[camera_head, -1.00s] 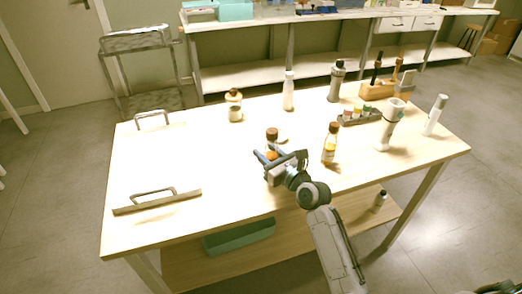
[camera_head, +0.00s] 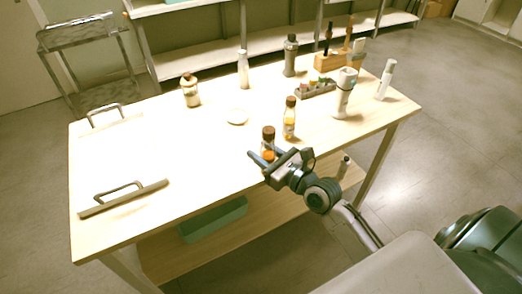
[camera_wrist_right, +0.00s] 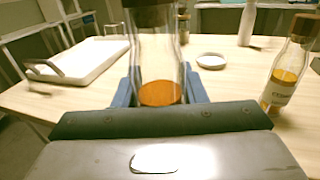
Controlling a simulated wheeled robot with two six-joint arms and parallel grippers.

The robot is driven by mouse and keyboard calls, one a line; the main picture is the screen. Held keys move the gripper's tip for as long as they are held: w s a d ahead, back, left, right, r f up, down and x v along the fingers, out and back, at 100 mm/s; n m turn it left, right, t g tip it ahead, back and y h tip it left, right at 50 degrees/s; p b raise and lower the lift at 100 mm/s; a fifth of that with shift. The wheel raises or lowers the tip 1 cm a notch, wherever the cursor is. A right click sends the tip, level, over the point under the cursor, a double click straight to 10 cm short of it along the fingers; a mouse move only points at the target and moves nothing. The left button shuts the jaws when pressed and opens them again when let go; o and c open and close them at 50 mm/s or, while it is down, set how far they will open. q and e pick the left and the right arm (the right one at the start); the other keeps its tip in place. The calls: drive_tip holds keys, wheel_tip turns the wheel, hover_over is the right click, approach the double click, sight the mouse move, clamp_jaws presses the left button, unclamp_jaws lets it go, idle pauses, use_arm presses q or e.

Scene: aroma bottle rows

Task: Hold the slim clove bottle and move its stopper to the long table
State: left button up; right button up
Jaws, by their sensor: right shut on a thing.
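My right gripper (camera_head: 270,158) is shut on a glass bottle (camera_head: 268,145) with a dark brown stopper and orange contents, near the long table's front edge. In the right wrist view the blue fingers (camera_wrist_right: 160,88) stand on either side of this bottle (camera_wrist_right: 155,60). Its stopper (camera_wrist_right: 150,4) is in place and partly cut off by the frame. No label shows on it, and I cannot tell whether its base touches the table. A slimmer amber bottle (camera_head: 289,120), stoppered and labelled, stands to its right on the long table (camera_head: 190,150). My left gripper is not in view.
A round white dish (camera_head: 237,117) lies behind the held bottle. A wide-bodied jar (camera_head: 190,92), a white bottle (camera_head: 243,70), a grey bottle (camera_head: 290,56) and a small rack (camera_head: 315,88) stand farther back. A white tray with handles (camera_wrist_right: 95,62) covers the left side.

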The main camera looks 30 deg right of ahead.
drive_tip(key=shift+o, duration=1.3)
clamp_jaws()
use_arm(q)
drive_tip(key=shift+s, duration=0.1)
use_arm(e)
drive_tip(key=shift+s+a+f, duration=0.1)
drive_tip(key=shift+s+a, duration=0.05)
drive_tip(key=shift+a, duration=0.05)
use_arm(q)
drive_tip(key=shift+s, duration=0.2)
use_arm(e)
drive_tip(key=s+a+f+m+t+h, duration=0.1)
drive_tip(key=s+a+m+h, duration=0.2)
drive_tip(key=s, duration=0.4)
drive_tip(key=shift+a+f+m+h, duration=0.35)
drive_tip(key=shift+a+h, duration=0.2)
drive_tip(key=shift+h, duration=0.85)
